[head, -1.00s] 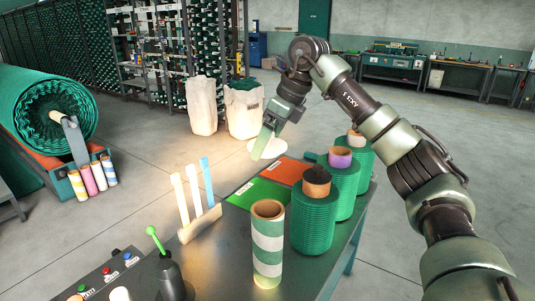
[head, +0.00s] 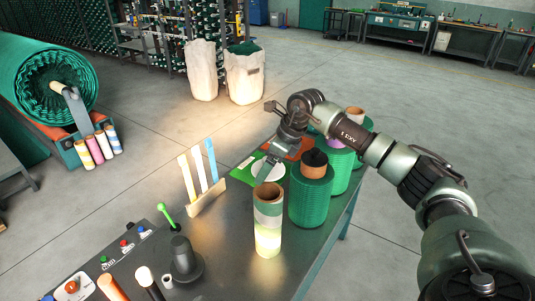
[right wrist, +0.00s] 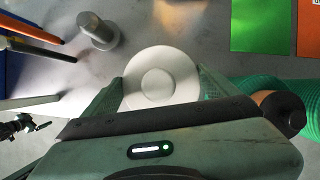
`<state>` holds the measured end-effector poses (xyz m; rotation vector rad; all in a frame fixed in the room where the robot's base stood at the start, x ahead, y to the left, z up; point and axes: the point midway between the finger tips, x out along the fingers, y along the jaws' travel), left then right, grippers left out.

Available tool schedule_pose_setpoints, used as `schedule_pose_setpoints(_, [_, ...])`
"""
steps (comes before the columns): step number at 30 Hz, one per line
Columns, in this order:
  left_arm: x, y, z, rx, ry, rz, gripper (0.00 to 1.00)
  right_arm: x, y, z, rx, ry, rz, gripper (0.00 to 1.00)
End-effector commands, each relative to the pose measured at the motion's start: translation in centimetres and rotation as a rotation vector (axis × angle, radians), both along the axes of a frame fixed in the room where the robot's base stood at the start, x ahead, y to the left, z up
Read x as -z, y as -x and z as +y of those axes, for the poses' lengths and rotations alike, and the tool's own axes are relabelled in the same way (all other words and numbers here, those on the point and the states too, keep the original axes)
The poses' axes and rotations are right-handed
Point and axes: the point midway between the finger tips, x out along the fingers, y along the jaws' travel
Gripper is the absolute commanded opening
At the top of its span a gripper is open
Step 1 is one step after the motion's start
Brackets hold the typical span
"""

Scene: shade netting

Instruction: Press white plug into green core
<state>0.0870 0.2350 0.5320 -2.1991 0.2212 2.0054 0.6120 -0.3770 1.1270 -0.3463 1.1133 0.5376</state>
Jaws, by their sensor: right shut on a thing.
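The green core (head: 268,228) is an upright tube with green and pale bands, standing on the dark table with its open brown top facing up. My right gripper (head: 266,168) is shut on the white plug (head: 277,173), a round white disc, just above and behind the core's mouth. In the right wrist view the plug (right wrist: 160,78) sits between the two green fingers of the gripper (right wrist: 158,92), its flat face with a raised round centre toward the camera. The core cannot be made out in that view. My left gripper is not in view.
Green yarn spools (head: 309,195) stand close right of the core, the nearest with a black cap. A wooden rack (head: 206,198) with upright strips stands to its left. A dark grey post (head: 183,258) and a button panel (head: 110,262) are nearer the front left.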

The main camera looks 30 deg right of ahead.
Motion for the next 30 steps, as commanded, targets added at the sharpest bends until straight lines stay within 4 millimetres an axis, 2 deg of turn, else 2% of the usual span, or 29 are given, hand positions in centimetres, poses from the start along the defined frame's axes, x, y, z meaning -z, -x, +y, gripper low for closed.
schedule_pose_setpoints(8, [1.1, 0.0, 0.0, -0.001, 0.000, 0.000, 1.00, 1.7, 0.0, 0.0, 0.000, 0.000, 0.000, 0.43])
schedule_pose_setpoints(21, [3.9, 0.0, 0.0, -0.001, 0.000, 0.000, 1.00, 5.9, 0.0, 0.0, -0.001, 0.000, 0.000, 0.43])
schedule_pose_setpoints(30, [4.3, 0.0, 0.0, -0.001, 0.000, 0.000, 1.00, 6.5, 0.0, 0.0, -0.001, 0.000, 0.000, 0.43])
